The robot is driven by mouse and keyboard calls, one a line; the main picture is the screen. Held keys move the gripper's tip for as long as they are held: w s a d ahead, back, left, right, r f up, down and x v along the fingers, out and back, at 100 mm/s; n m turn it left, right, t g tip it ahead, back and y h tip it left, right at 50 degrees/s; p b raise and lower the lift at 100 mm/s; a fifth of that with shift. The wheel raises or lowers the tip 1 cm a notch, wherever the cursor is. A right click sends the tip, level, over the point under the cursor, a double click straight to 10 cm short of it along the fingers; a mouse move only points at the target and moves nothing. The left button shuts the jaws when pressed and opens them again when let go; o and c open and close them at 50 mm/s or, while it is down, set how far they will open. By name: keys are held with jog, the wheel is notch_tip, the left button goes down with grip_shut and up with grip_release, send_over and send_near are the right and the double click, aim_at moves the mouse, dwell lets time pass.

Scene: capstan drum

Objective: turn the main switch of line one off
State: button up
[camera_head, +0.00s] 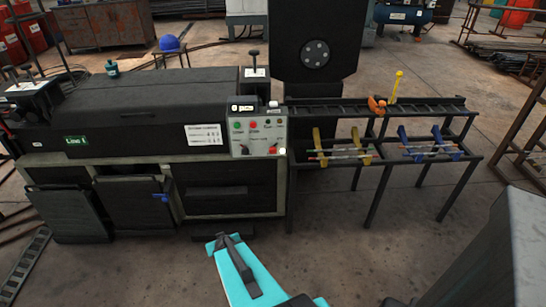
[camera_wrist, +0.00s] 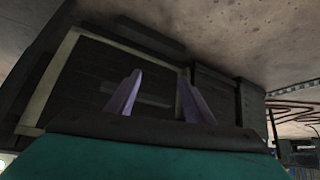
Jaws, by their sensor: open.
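The line one machine carries a green "Line 1" label (camera_head: 76,140) on its dark body (camera_head: 120,105). Its light control panel (camera_head: 257,128) is at the machine's right end, with a small display on top and green and red buttons. A red knob (camera_head: 272,150) sits low on the panel's right, and a black knob (camera_head: 246,150) on its left. Which is the main switch, and its setting, are too small to tell. My gripper (camera_wrist: 158,95) is open and empty in the wrist view, its two fingers apart before the dark machine front. My teal arm is below the panel in the head view.
A black rack (camera_head: 375,130) with yellow and blue holders stands right of the panel. Two dark bins (camera_head: 135,205) lean out at the machine's lower left. A blue helmet (camera_head: 170,43) is behind the machine. The floor in front is mostly clear.

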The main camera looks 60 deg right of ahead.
jog(key=s+d+r+m+t+h, duration=0.2)
jog(key=s+d+r+h, duration=0.3)
jog(key=d+r, duration=0.6)
jog(key=s+d+r+m+t+h, duration=0.2)
jog(key=s+d+r+h, duration=0.3)
jog(key=d+r, duration=0.6)
jog(key=d, duration=0.4)
jog(key=shift+s, duration=0.15)
jog(key=shift+d+f+b, duration=0.1)
jog(key=shift+d+b, duration=0.05)
jog(key=shift+b, duration=0.6)
jog(key=b, duration=0.7)
send_near(273, 149)
notch_tip(273, 149, down, 2)
jog(key=shift+f+b, duration=0.1)
jog(key=shift+b, duration=0.2)
jog(key=w+b, duration=0.1)
jog(key=b, duration=0.4)
jog(key=shift+d, duration=0.4)
jog(key=d+b, duration=0.1)
jog(key=b, duration=0.5)
jog(key=shift+w, duration=0.2)
